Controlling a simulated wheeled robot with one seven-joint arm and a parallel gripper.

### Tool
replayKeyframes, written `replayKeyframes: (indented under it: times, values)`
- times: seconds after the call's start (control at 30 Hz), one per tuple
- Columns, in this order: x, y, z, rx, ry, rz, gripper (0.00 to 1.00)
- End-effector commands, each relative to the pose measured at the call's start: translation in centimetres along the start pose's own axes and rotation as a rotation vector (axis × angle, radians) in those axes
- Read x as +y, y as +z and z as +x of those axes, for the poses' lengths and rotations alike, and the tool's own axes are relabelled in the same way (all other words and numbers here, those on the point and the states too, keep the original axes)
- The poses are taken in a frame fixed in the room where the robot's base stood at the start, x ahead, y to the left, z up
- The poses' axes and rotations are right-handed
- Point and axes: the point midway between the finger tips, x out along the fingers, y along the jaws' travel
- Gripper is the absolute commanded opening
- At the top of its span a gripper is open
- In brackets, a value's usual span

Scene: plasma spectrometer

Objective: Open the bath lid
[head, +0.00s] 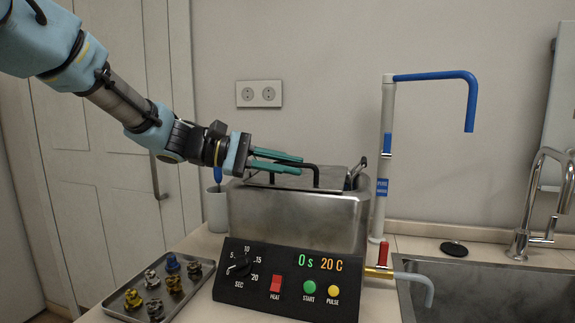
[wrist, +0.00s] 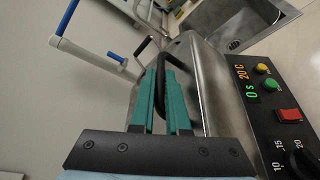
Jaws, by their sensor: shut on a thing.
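The bath (head: 300,217) is a grey metal tank on the counter behind a black control panel. Its metal lid (head: 336,178) lies on top, and the black lid handle (head: 316,175) rises from it as a bar. My gripper (head: 302,163) has green fingers and reaches in from the left at the handle. In the wrist view the gripper (wrist: 165,90) has its fingers on the black handle (wrist: 176,60), shut on it. The fingers hide part of the handle. The lid appears to sit on the tank; any small gap at its edge is hard to tell.
The control panel (head: 285,278) reads 0 s and 20 C. A tray (head: 133,318) of several small parts stands at front left, with a mug (head: 217,208) behind. A white-and-blue tap post (head: 386,165) stands right of the bath, near the sink (head: 490,280).

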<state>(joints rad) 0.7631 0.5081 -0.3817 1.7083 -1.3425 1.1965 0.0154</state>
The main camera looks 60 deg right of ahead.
Motion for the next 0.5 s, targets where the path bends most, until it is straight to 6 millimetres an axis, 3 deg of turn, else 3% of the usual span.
replayKeyframes:
  times: [0.5]
  values:
    - [-0.03,0.0,-0.02,0.0,-0.001,0.0,0.0]
